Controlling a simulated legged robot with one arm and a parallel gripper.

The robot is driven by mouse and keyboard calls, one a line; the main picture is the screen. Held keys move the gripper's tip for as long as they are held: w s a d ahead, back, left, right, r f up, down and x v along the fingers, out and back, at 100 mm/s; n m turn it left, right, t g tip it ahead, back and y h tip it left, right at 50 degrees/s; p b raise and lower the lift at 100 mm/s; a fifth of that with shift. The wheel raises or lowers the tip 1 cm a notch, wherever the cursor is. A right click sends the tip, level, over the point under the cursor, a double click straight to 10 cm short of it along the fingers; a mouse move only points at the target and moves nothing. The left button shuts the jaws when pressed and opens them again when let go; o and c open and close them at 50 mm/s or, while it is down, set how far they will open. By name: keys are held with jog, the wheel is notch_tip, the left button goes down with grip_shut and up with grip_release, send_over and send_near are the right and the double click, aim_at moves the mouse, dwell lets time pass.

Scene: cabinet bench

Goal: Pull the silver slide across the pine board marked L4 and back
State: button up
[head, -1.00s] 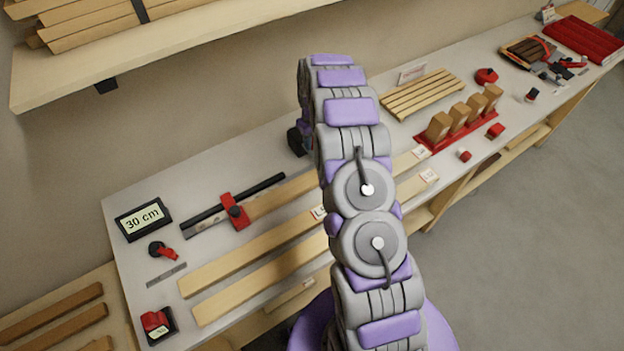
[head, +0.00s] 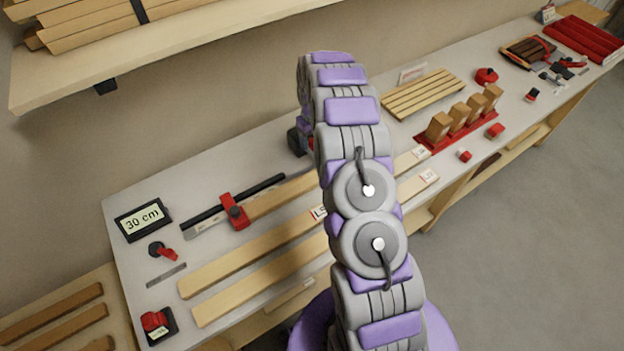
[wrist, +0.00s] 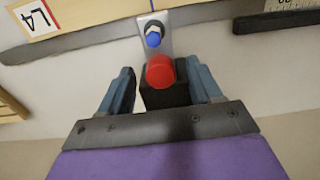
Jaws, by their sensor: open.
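In the wrist view the pine board (wrist: 88,10) with an upside-down L4 label (wrist: 35,18) lies at the top left. A grey metal rail (wrist: 85,45) runs beside it. The silver slide (wrist: 146,32) is a small plate with a blue-capped nut, next to the board. A black block (wrist: 163,98) with a red round knob (wrist: 160,71) joins its near end. My gripper (wrist: 161,90) is open, with one blue-grey finger on each side of the black block; I cannot tell whether they touch it.
In the head view other pine boards (head: 250,247) lie on the bench (head: 130,195). A red clamp (head: 233,211) sits on a black bar, near a 30 cm display (head: 143,219). A slatted rack (head: 423,94) and red block holder (head: 456,131) stand right of my arm. A shelf (head: 200,40) overhangs behind.

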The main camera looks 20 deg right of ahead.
jog(key=shift+r+p, duration=0.6)
jog(key=shift+r, duration=3.5)
jog(key=shift+s+a+r, duration=0.1)
jog(key=shift+a, duration=0.05)
jog(key=s+a+r+b, duration=0.2)
jog(key=s+a+r, duration=0.35)
jog(key=s, duration=0.35)
jog(key=s+a+r+b, duration=0.35)
jog(key=s+r, duration=0.35)
jog(key=s, duration=0.3)
jog(key=s+a+f+m+g+b, duration=0.1)
jog(key=s+a+b, duration=0.1)
jog(key=s, duration=1.2)
jog(key=s+a+f+m+b, duration=0.1)
jog(key=s+a, duration=0.1)
jog(key=s, duration=1.2)
jog(key=shift+s+g+b, duration=0.35)
jog(key=shift+g+b, duration=0.05)
